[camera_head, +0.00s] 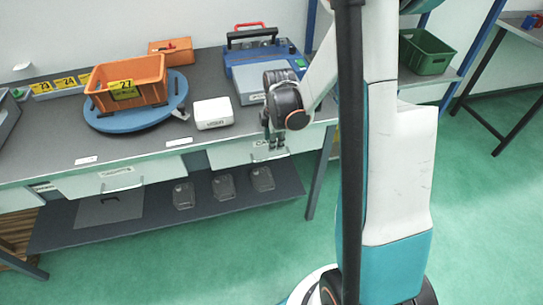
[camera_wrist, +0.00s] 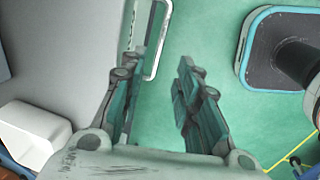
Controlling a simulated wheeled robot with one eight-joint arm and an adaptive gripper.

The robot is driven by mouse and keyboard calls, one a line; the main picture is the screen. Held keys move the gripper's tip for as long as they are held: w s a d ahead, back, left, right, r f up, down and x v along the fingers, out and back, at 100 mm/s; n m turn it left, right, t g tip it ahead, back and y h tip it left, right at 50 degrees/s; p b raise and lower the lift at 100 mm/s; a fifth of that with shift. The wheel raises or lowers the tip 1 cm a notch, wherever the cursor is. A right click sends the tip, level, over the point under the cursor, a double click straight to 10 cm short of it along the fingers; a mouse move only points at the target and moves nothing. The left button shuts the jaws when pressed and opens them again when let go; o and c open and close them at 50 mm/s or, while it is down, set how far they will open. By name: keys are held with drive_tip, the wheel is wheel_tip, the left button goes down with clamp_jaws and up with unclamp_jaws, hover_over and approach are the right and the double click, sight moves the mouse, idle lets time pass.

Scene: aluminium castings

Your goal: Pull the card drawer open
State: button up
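The card drawer (camera_head: 233,155) is a pale front under the table's right part, with a label beginning "CA" partly hidden by my gripper. It looks shut. My gripper (camera_head: 274,141) points down in front of the drawer's label. In the wrist view my gripper (camera_wrist: 163,62) is open, with a gap between its fingers. The drawer's pale bar handle (camera_wrist: 157,45) shows near the left finger, towards the gap; part of it is hidden by that finger. I cannot tell whether they touch.
On the grey table (camera_head: 60,150) stand an orange bin (camera_head: 128,80) on a blue turntable (camera_head: 110,122), a white box (camera_head: 213,113) and a blue machine (camera_head: 265,62). Another drawer (camera_head: 115,180) is at the left. A lower shelf (camera_head: 150,220) holds flat parts. Green floor in front is clear.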

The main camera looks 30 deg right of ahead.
sight(272, 158)
drive_tip(key=f+b, duration=0.1)
drive_tip(key=f, duration=0.2)
drive_tip(key=w+f+b, duration=0.1)
drive_tip(key=f, duration=0.2)
drive_tip(key=f+b, duration=0.1)
drive_tip(key=f, duration=0.3)
drive_tip(key=shift+w+d, duration=0.25)
drive_tip(key=shift+w, duration=0.15)
drive_tip(key=shift+r, duration=0.1)
clamp_jaws()
